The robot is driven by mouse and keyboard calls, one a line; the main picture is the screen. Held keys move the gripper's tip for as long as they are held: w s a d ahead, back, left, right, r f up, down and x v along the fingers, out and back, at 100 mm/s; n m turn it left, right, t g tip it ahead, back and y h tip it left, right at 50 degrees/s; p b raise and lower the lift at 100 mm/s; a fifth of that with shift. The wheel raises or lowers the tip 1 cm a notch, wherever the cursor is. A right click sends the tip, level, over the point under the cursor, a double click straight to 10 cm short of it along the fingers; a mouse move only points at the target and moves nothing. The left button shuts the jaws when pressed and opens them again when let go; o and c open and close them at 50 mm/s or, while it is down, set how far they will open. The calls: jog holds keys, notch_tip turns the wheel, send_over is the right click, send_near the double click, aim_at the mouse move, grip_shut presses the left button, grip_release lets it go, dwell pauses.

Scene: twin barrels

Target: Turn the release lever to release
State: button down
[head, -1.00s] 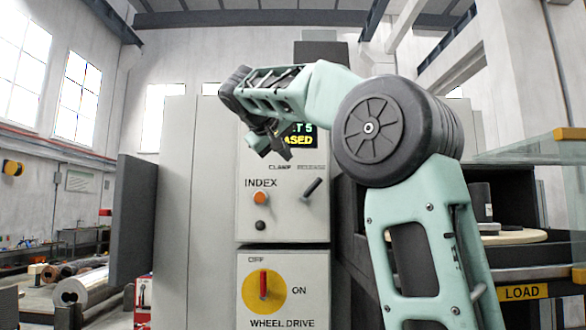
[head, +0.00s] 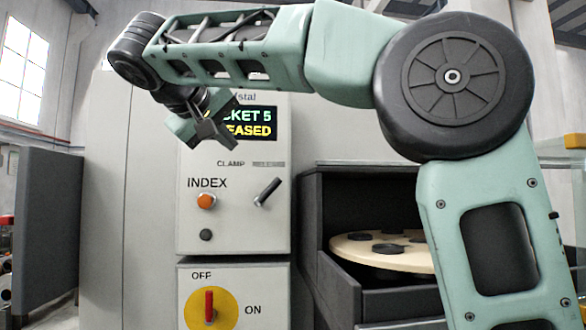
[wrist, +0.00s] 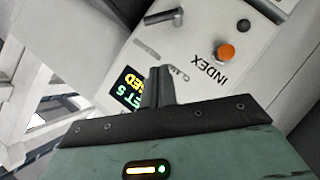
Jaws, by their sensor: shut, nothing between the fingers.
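The release lever (head: 268,191) is a short dark handle on the pale control panel (head: 240,228), under the CLAMP label and a blurred second label. It tilts up and to the right, toward the second label's side. In the wrist view the lever (wrist: 165,17) shows near the top. My gripper (head: 226,143) hangs above and left of the lever, in front of the display (head: 262,122), and apart from the lever. Its fingers (wrist: 158,86) are shut and empty. The display is partly hidden and reads "KET 5" and "EASED".
An orange INDEX button (head: 206,201) and a black knob (head: 206,235) sit left of the lever. Below is a red switch (head: 209,304) on a yellow disc. A dark bay at right holds a round pale table (head: 350,249) with dark discs.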

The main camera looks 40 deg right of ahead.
aim_at(271, 184)
jog(key=p+x, duration=0.2)
jog(key=x, duration=0.2)
jog(key=s+f+p+x, duration=0.1)
jog(key=p+x, duration=0.1)
jog(key=x, duration=0.2)
jog(key=s+p+x, duration=0.1)
jog(key=p+x, duration=0.1)
jog(key=x, duration=0.3)
jog(key=shift+s+d+f, duration=0.2)
jog(key=shift+f, duration=0.05)
jog(key=b, duration=0.1)
jog(key=f+b, duration=0.1)
jog(key=b, duration=0.1)
jog(key=shift+s+d+b, duration=0.25)
jog(key=shift+d+b, duration=0.05)
jog(key=shift+d, duration=0.1)
jog(key=shift+r+m, duration=0.15)
jog(key=shift+m, duration=0.15)
